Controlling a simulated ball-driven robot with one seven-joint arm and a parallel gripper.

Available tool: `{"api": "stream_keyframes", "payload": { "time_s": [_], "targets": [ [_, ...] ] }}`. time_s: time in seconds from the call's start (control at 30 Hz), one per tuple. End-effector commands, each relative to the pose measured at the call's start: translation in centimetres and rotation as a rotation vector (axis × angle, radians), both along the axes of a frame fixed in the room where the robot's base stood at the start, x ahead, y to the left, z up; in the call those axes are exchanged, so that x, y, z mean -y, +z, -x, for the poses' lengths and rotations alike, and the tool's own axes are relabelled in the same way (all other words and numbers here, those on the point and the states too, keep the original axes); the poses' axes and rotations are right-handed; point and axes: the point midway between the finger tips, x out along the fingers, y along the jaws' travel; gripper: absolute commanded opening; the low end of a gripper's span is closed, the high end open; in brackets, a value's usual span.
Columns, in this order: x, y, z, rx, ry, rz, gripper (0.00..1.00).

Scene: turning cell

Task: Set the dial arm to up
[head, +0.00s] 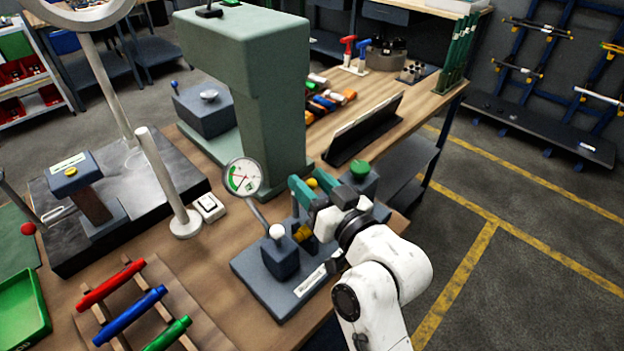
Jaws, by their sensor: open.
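The dial arm (257,213) is a thin rod carrying a round white dial (242,178) with green and red marks. It rises from a dark block with a pale knob (277,232) on a blue-grey fixture plate (262,285), tilted up and to the left. My gripper (312,185) has teal fingertips and is open, to the right of the dial and apart from it. A yellow part (312,183) shows by the fingertips. My gripper and wrist hide part of the fixture behind them, including the lower part of a block with a green knob (360,168).
A green column (270,120) stands behind the dial. A white post (165,185) on a round foot and a small white switch box (208,207) stand to the left. Red, blue and green cylinders (130,315) lie on a rack at front left. A tablet stand (362,130) is behind.

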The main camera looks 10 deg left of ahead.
Motion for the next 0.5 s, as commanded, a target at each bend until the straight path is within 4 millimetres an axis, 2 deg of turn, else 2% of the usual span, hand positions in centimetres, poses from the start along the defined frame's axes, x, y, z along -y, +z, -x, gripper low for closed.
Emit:
{"api": "stream_keyframes", "payload": {
  "time_s": [0.27,0.5],
  "targets": [
    [-0.08,-0.03,-0.09,0.000,0.000,0.000,0.45],
    [-0.05,-0.02,-0.09,0.000,0.000,0.000,0.22]
  ]
}}
